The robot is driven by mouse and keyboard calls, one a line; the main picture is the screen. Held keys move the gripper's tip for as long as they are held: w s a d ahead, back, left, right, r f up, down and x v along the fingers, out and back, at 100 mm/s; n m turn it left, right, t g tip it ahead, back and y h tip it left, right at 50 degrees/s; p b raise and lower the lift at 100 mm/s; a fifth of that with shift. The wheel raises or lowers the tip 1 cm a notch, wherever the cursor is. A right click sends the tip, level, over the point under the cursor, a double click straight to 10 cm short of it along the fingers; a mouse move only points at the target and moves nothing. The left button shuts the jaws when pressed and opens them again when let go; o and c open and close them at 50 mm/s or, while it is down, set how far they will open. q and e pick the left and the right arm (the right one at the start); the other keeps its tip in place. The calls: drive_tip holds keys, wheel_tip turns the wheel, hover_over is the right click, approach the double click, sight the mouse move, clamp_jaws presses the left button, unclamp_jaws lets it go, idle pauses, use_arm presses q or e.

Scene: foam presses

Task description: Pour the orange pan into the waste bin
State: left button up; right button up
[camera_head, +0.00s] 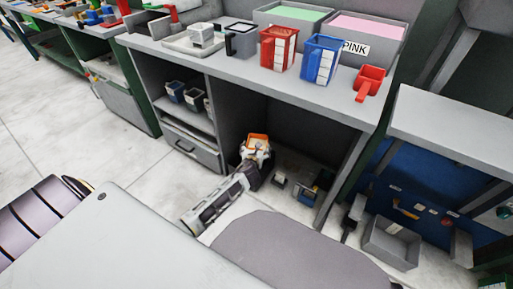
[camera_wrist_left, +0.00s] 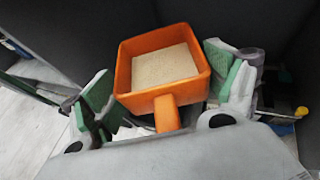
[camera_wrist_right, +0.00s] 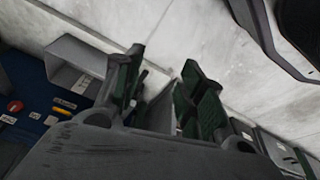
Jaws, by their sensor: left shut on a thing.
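The orange pan (camera_wrist_left: 165,97) holds a flat beige fill; it also shows in the head view (camera_head: 258,138) under the bench. In the left wrist view it looks nearly level, its handle towards my wrist. My left gripper (camera_wrist_left: 165,80) has its green-padded fingers on either side of the pan and is shut on it. In the head view my left gripper (camera_head: 256,153) reaches into the space below the bench. A dark shape under the pan may be the waste bin; the pan and gripper hide most of it. My right gripper (camera_wrist_right: 160,72) is open and empty.
The bench (camera_head: 235,65) carries red, blue and grey containers, a small red pan (camera_head: 370,82) and green and pink foam trays. Shelves with small dark pans (camera_head: 175,91) stand left of the opening. A grey open box (camera_head: 392,244) stands at the right by a blue panel.

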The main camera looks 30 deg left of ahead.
drive_tip(key=shift+w+b+v, duration=0.3)
drive_tip(key=shift+b+v, duration=4.05)
drive_tip(key=shift+v, duration=0.75)
use_arm(q)
wheel_tip(320, 180, down, 17)
drive_tip(key=w+d, duration=0.1)
drive_tip(key=d, duration=0.1)
drive_tip(key=shift+w+d+f+n+y, duration=0.2)
drive_tip(key=shift+w+d+n+y, duration=0.1)
drive_tip(key=shift+w, duration=0.1)
use_arm(e)
drive_tip(key=a+f+t+y, duration=0.3)
drive_tip(key=a+f+y, duration=0.1)
drive_tip(key=a+f, duration=0.5)
drive_tip(key=shift+w+a+f+t+y, duration=0.3)
drive_tip(key=shift+w+a+f, duration=0.1)
drive_tip(key=shift+a, duration=0.25)
drive_tip(key=shift+s+a+f+m, duration=0.1)
drive_tip(key=shift+s+f+m, duration=0.05)
drive_tip(key=shift+m, duration=0.15)
